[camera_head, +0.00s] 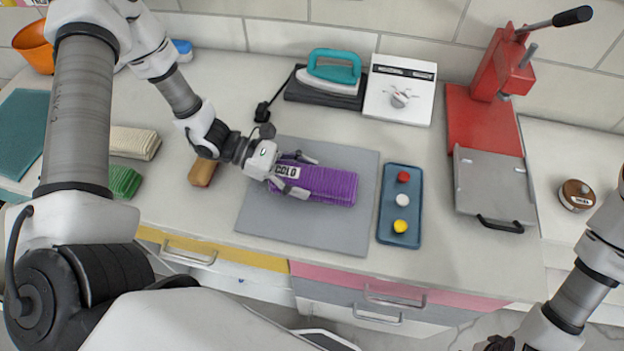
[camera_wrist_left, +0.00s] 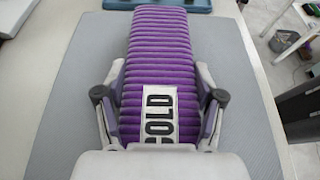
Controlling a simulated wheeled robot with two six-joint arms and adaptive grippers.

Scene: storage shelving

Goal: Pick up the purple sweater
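The purple sweater (camera_head: 328,186) is a folded, ribbed bundle with a white "COLD" label, lying flat on the grey mat (camera_head: 262,222). In the left wrist view, the sweater (camera_wrist_left: 158,50) runs away from me between the fingers. My left gripper (camera_head: 303,175) is low over its labelled left end, one finger along each long side. The fingers (camera_wrist_left: 160,72) are spread wide and very close to the sides; the sweater shows no squeeze, and contact is hard to judge. My right arm is at the lower right of the head view; its gripper (camera_head: 497,344) is mostly cut off.
Right of the mat is a blue tray (camera_head: 387,228) with red, white and yellow buttons. Behind stand a teal iron (camera_head: 334,72) and a white dial box (camera_head: 399,89). A red press (camera_head: 483,118) stands right. Left are a brown block (camera_head: 202,173) and folded cream and green cloths.

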